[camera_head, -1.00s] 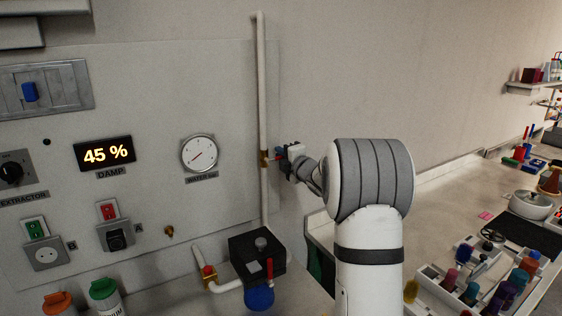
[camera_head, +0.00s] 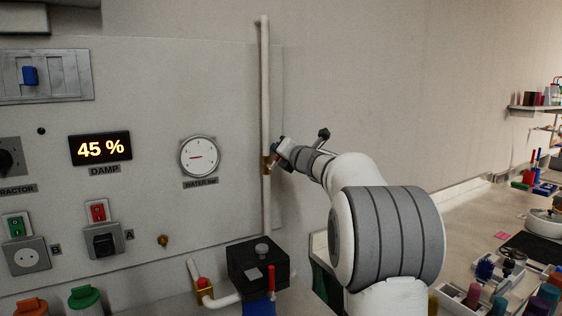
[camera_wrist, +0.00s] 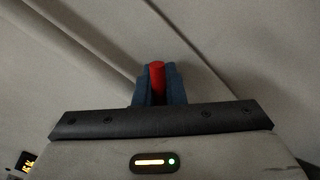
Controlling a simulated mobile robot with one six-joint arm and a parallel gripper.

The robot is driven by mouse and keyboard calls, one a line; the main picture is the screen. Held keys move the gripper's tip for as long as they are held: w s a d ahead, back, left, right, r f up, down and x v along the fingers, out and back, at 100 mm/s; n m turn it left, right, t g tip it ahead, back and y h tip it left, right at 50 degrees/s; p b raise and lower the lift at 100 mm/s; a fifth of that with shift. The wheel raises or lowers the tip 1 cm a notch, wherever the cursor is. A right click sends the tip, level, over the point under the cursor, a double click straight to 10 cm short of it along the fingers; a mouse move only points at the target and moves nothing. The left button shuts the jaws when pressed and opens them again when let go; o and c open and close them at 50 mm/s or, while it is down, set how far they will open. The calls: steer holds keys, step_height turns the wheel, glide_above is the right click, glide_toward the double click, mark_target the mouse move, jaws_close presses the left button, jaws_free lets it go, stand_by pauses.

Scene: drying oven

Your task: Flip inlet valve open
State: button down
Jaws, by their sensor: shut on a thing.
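The inlet valve shows as a brass body (camera_head: 266,164) on the white vertical pipe (camera_head: 264,90) to the right of the panel. Its red handle (camera_wrist: 157,82) shows in the wrist view, between the blue fingers of my gripper (camera_wrist: 158,92). My gripper (camera_head: 278,155) is shut on this handle, right beside the brass body. In the head view my gripper covers most of the handle, so its exact angle is hard to tell. The round WATER bar gauge (camera_head: 199,156) left of the pipe has a red needle lying near horizontal.
A black box (camera_head: 258,265) with a blue part below stands under the pipe. A second red-handled brass fitting (camera_head: 203,289) sits on the lower pipe. The damp display (camera_head: 100,149) reads 45 %.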

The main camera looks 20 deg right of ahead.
steer(key=shift+a+r+n, duration=0.1)
steer(key=shift+a+n, duration=0.1)
steer(key=shift+n, duration=0.2)
steer(key=c, duration=1.5)
jaws_free()
steer(key=shift+r, duration=0.1)
steer(key=shift+s+b, duration=0.1)
steer(key=shift+b, duration=0.2)
